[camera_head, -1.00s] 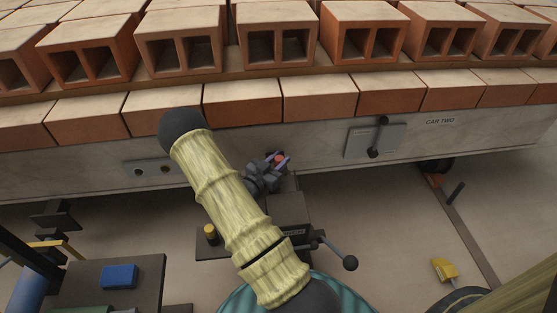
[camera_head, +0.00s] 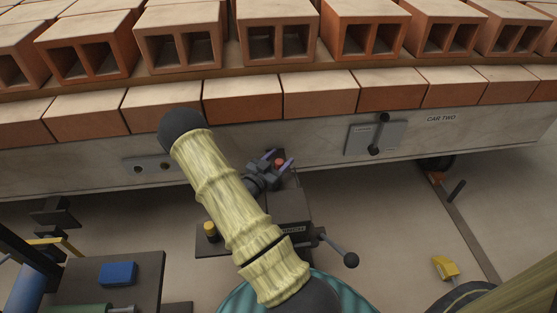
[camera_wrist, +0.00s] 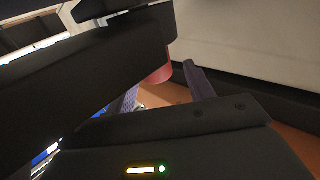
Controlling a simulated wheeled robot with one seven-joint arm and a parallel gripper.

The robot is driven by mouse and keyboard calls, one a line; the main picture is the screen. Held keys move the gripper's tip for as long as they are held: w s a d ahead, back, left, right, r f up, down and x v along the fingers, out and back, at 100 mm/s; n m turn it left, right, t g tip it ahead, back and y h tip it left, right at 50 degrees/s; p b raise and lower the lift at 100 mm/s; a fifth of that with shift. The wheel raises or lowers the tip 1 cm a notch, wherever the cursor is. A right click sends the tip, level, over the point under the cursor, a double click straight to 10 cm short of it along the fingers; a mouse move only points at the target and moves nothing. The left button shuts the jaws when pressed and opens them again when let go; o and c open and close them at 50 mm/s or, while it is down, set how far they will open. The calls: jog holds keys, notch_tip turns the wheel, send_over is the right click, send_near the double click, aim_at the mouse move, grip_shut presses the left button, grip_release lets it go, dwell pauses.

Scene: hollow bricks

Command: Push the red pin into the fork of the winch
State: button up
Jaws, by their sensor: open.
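The red pin (camera_head: 279,162) shows as a small red end beside the kiln car's lower edge, between the spread fingers of my gripper (camera_head: 277,161). The gripper is open, with its purple fingertips apart on either side of the pin. In the wrist view the red pin (camera_wrist: 160,75) shows partly behind a dark part, and a purple finger (camera_wrist: 198,82) stands apart from it on the right. The dark winch (camera_head: 288,207) stands just below the gripper. The fork and the pin's lower part are hidden, so how deep the pin sits cannot be told.
The car's side (camera_head: 320,145), loaded with hollow bricks (camera_head: 275,40), runs across behind the gripper. A ball-ended lever (camera_head: 350,261) sticks out right of the winch. A yellow-topped post (camera_head: 210,230) is at its left. A bench with a blue block (camera_head: 118,273) is lower left.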

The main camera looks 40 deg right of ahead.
jog(key=p+v, duration=0.4)
jog(key=v, duration=1.3)
jog(key=shift+a+p, duration=0.15)
jog(key=shift+p, duration=0.15)
jog(key=shift+s, duration=0.1)
notch_tip(320, 180, up, 10)
jog(key=p, duration=1)
